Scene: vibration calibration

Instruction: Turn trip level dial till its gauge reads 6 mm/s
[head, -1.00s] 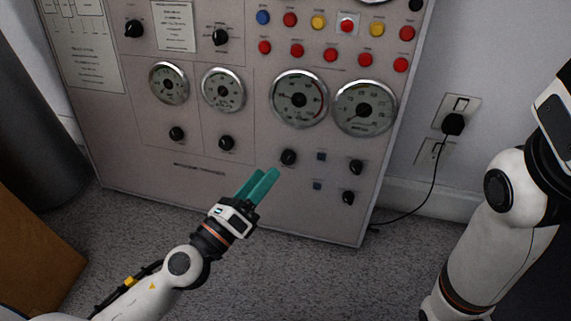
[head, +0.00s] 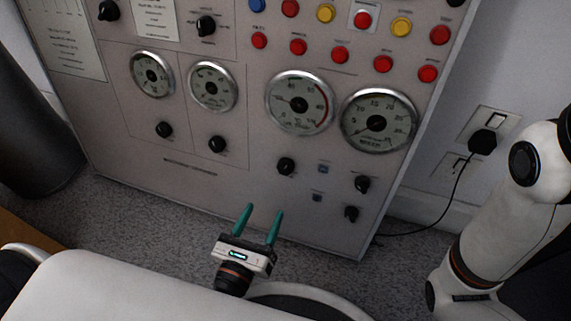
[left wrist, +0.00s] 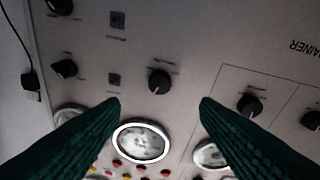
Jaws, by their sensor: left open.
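A panel (head: 235,190) carries several round gauges with black dials below them; its small labels are too blurred to show which is the trip level dial. A dial (head: 286,166) sits below the third gauge (head: 299,103). The rightmost gauge (head: 379,120) has its needle toward the lower left, near the low end. My left gripper (head: 262,210) is open and empty, below and apart from that dial, fingers toward the panel. In the left wrist view a dial (left wrist: 159,82) shows between and beyond the spread fingers (left wrist: 160,105), with a gauge (left wrist: 141,142) below it.
More dials stand close by at right (head: 362,184) and left (head: 217,144). Red, blue and yellow buttons (head: 340,55) fill the upper panel. A plugged-in cable (head: 459,185) hangs right of the panel. My right arm is at the right edge, its gripper out of view.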

